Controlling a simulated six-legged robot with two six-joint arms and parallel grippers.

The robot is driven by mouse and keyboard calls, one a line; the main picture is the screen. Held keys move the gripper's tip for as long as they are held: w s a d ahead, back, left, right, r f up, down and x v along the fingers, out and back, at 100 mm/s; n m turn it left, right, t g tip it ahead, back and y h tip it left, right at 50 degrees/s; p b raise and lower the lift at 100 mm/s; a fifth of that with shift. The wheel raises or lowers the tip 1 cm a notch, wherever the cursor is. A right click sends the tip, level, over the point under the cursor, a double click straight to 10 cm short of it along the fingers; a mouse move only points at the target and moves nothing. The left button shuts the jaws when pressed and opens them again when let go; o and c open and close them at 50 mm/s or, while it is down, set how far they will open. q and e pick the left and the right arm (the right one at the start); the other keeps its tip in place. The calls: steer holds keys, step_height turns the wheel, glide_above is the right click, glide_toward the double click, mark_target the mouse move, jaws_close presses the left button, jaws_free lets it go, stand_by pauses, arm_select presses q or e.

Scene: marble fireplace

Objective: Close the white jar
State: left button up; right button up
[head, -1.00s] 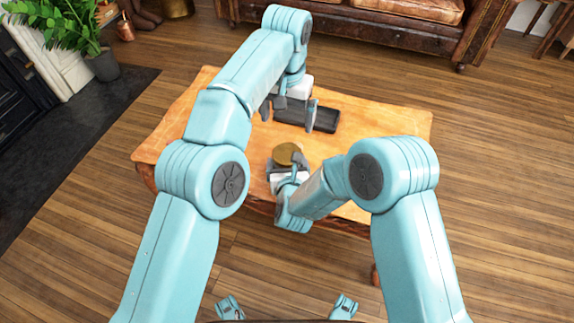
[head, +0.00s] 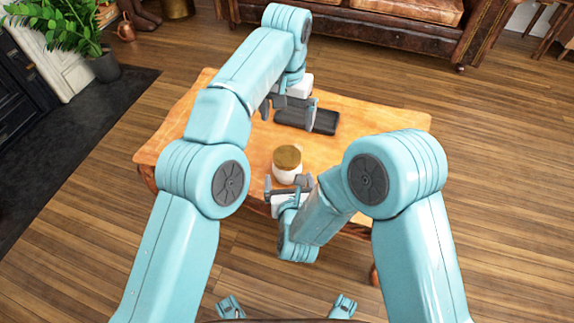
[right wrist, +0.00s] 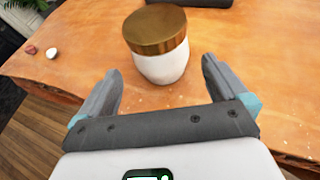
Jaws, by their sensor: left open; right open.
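The white jar (head: 286,174) stands upright on the wooden table with a gold-brown lid (head: 288,157) sitting on its top. In the right wrist view the white jar (right wrist: 162,68) and its lid (right wrist: 155,28) show just beyond the fingertips; the lid looks level. My right gripper (head: 289,184) is open and empty, on the near side of the jar and apart from it; its spread fingers also show in the right wrist view (right wrist: 168,88). My left gripper (head: 288,118) is open above the far part of the table, near a dark tray.
The dark tray (head: 322,121) lies at the table's far side, partly hidden by my left gripper. The wooden table (head: 385,125) is clear to the right. In the right wrist view, a small red item (right wrist: 30,49) and a small white item (right wrist: 51,53) lie at left.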

steer(key=v, duration=0.8)
steer(key=shift+s+p, duration=0.25)
steer(key=shift+p, duration=0.15)
steer(key=shift+r, duration=0.1)
